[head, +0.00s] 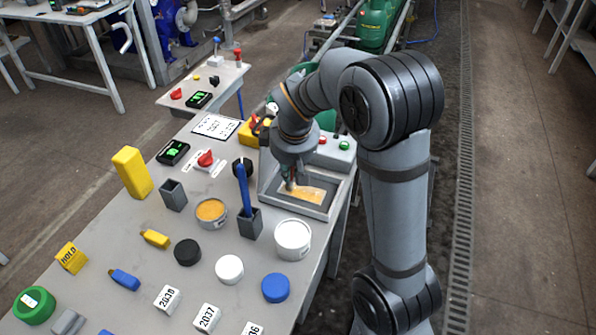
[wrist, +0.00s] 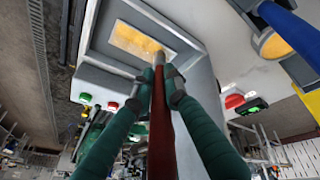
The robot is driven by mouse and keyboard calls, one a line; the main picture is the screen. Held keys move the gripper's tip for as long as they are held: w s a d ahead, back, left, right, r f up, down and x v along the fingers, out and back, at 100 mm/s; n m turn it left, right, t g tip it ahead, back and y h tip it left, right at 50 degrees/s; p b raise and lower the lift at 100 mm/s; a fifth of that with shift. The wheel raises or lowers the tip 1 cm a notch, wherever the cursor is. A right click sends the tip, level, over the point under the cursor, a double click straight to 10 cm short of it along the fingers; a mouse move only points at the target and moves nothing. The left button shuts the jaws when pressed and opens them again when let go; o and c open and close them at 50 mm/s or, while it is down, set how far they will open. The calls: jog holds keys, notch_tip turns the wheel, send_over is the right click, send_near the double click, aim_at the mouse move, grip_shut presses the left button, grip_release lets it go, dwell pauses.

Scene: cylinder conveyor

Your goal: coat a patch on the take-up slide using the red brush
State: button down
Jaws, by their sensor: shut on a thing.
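The take-up slide appears to be the grey framed panel (head: 325,214) at the table's right edge, also seen in the wrist view (wrist: 97,38). An orange-yellow patch (head: 312,194) covers part of its recessed face; it also shows in the wrist view (wrist: 135,38). My gripper (head: 289,183) is over the panel's left part. In the wrist view its teal fingers (wrist: 157,90) are shut on the red brush (wrist: 161,130). The brush tip is at the patch's near edge; I cannot tell whether it touches. The head view mostly hides the brush.
A blue brush (head: 243,185) stands in a grey holder (head: 250,225) left of the panel. An open pot with orange contents (head: 210,210), a white pot (head: 293,240) and an empty holder (head: 173,196) are nearby. Red and green buttons (head: 344,145) sit behind the panel.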

jog(key=shift+s+d+b, duration=1.05)
jog(key=shift+s+d, duration=0.5)
jog(key=shift+d, duration=3.15)
jog(key=w+a+p, duration=0.1)
jog(key=w+a, duration=0.4)
jog(key=a, duration=0.6)
jog(key=shift+w+a, duration=0.2)
jog(key=shift+a, duration=0.2)
notch_tip(320, 180, up, 6)
jog(key=p, duration=0.5)
jog(key=shift+p, duration=0.3)
